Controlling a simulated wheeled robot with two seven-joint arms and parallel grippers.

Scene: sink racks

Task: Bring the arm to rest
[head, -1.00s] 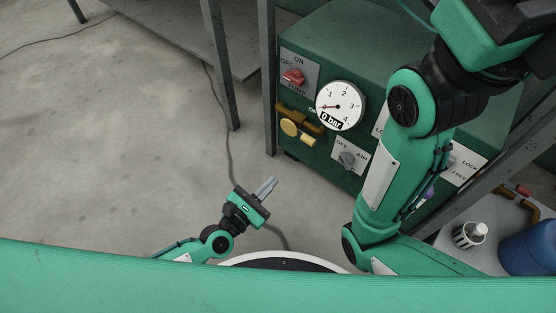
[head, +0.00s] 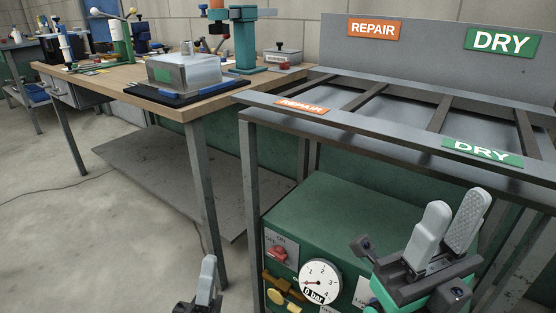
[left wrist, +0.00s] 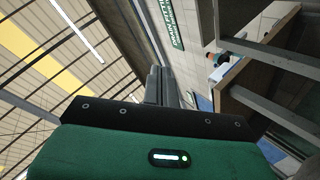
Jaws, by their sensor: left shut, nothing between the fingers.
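My left gripper (head: 208,270) shows at the bottom edge of the head view, left of the green cabinet, with its grey fingers pointing up. In the left wrist view its fingers (left wrist: 158,84) are together with nothing between them. My right gripper (head: 455,225) is at the lower right of the head view, in front of the green cabinet and below the rack's front edge. Its two pale fingers point up and stand apart, with nothing seen between them. Most of both arms is out of view.
A grey rack (head: 262,100) with REPAIR and DRY signs stands above the green cabinet (head: 340,215), which carries a pressure gauge (head: 320,282). A wooden workbench (head: 230,82) holding a metal box (head: 184,74) is behind at left.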

